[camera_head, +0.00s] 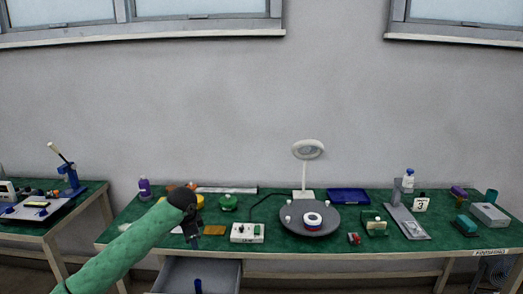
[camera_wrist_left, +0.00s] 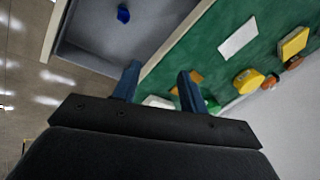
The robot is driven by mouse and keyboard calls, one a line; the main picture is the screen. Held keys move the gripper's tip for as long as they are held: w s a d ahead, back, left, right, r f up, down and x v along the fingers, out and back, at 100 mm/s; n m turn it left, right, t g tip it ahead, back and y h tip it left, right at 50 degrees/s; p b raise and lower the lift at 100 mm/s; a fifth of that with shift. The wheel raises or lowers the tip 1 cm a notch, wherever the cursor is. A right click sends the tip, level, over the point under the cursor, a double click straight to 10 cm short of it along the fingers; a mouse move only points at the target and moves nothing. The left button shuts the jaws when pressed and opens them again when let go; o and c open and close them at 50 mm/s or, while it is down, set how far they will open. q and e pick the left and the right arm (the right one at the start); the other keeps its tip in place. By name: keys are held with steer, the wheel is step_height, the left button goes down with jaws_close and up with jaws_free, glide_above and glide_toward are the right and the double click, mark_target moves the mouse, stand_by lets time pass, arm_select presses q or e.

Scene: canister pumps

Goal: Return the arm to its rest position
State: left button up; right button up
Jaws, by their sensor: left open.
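My left arm comes in from the lower left in the head view, in a green sleeve. My left gripper (camera_head: 194,240) is in front of the left part of the green-topped bench (camera_head: 270,238), above its front edge. In the left wrist view the two dark blue fingers of the gripper (camera_wrist_left: 158,84) stand wide apart with nothing between them. They point toward the bench edge and an open drawer (camera_wrist_left: 100,45). My right gripper is in neither view.
The open grey drawer (camera_head: 205,272) sticks out below the bench and holds a small blue item (camera_wrist_left: 123,14). On the bench are a white control box (camera_head: 247,233), a dark round turntable (camera_head: 327,222), a lamp (camera_head: 308,150) and a blue tray (camera_head: 348,196). Another bench stands at left.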

arm_select(q)
steer(key=s+d+r+n+t, duration=0.3)
steer(key=d+r, duration=0.2)
steer(key=r, duration=0.2)
steer(key=s+d+f+n+t, duration=0.2)
steer(key=s+d+n, duration=0.1)
steer(key=s, duration=0.5)
steer(key=s+f+n+g, duration=0.1)
steer(key=s+f+g, duration=0.1)
steer(key=s+f, duration=0.7)
steer(key=s+f+n+g+h, duration=0.1)
steer(key=s+f, duration=0.8)
steer(key=s, duration=1)
steer(key=s+f+n+g, duration=0.2)
steer(key=s+f+g, duration=0.2)
steer(key=s+f, duration=0.5)
steer(key=s, duration=0.5)
steer(key=shift+s+d+f+n+h, duration=0.2)
steer(key=shift+s+n+h, duration=0.1)
steer(key=shift+h, duration=0.1)
